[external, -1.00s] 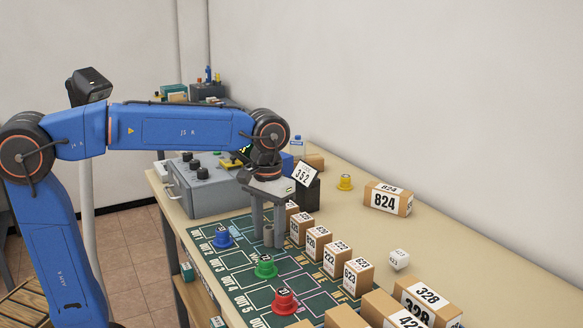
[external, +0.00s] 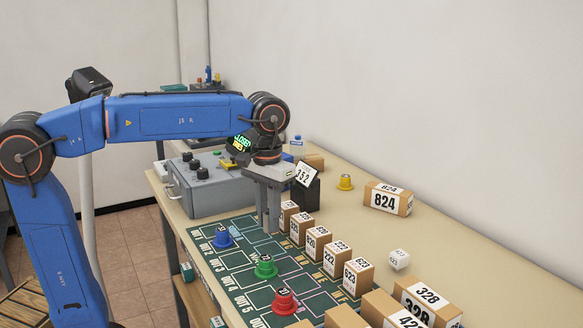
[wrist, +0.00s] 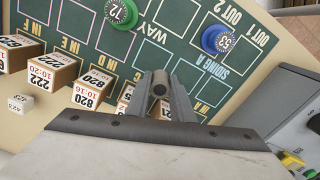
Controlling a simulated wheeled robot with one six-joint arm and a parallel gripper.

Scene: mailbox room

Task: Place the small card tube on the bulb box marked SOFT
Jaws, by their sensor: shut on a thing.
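My gripper (external: 269,228) points down over the green marked board and is shut on the small card tube. In the wrist view my gripper (wrist: 160,92) has the small card tube (wrist: 160,89) between its fingertips, showing a round, dark, hollow end. In the external view the fingers hide most of the tube, and I cannot tell whether it touches the board. I cannot make out any bulb box marked SOFT in either view.
Blue (external: 223,237), green (external: 265,267) and red (external: 284,301) pegs stand on the green board (external: 240,285). A row of numbered boxes (external: 335,258) stands to its right. A grey control box (external: 205,185) is behind left.

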